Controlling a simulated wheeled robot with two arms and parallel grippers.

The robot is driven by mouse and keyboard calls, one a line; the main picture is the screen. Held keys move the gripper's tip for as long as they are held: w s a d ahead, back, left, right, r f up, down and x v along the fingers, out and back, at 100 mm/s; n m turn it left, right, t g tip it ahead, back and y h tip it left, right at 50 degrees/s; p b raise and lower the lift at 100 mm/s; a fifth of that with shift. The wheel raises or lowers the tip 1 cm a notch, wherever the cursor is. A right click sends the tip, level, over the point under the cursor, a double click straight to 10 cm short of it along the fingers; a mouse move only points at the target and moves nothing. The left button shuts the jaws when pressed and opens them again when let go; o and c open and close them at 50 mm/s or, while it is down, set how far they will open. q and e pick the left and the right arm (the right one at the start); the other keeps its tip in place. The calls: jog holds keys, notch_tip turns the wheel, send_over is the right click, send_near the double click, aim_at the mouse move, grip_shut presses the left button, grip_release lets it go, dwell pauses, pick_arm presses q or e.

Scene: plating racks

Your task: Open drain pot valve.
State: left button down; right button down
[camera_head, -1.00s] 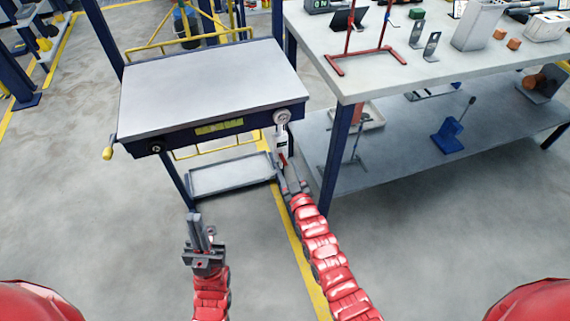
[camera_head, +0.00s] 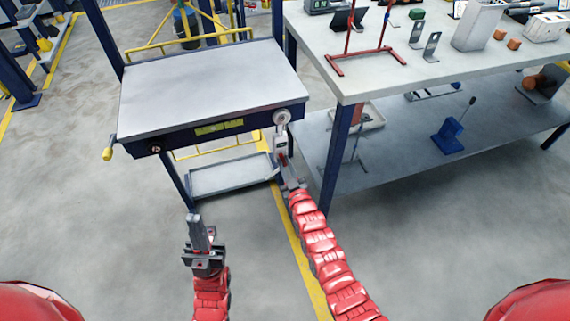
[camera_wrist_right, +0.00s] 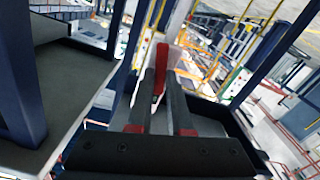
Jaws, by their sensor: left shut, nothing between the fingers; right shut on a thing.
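The drain pot (camera_head: 280,142) is a small pale cylinder with a dark lower part, hanging below a round gauge (camera_head: 281,117) at the right front corner of the grey-topped table. Its red valve handle (camera_head: 283,159) shows small at its lower end. In the right wrist view the red handle (camera_wrist_right: 161,60) stands upright between the fingers. My right gripper (camera_head: 288,170) is shut on the handle; the fingers (camera_wrist_right: 163,95) hide part of it. My left gripper (camera_head: 197,218) is shut and empty, pointing up in front of the table, apart from everything.
The grey-topped table (camera_head: 210,85) has a yellow crank knob (camera_head: 107,154) at its left and a low tray (camera_head: 231,175) beneath. A workbench (camera_head: 440,70) with a blue leg (camera_head: 336,158) stands close to the right of my right gripper. The front floor is clear.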

jog(key=m+b, duration=0.2)
jog(key=b, duration=0.1)
jog(key=shift+d+f, duration=0.1)
jog(key=shift+f, duration=0.15)
jog(key=shift+m+b, duration=0.3)
jog(key=shift+m, duration=0.1)
jog(key=shift+r+m, duration=0.2)
jog(key=shift+m, duration=0.1)
jog(key=shift+r, duration=0.1)
jog(key=c, duration=0.8)
grip_release()
jog(key=shift+c, duration=0.2)
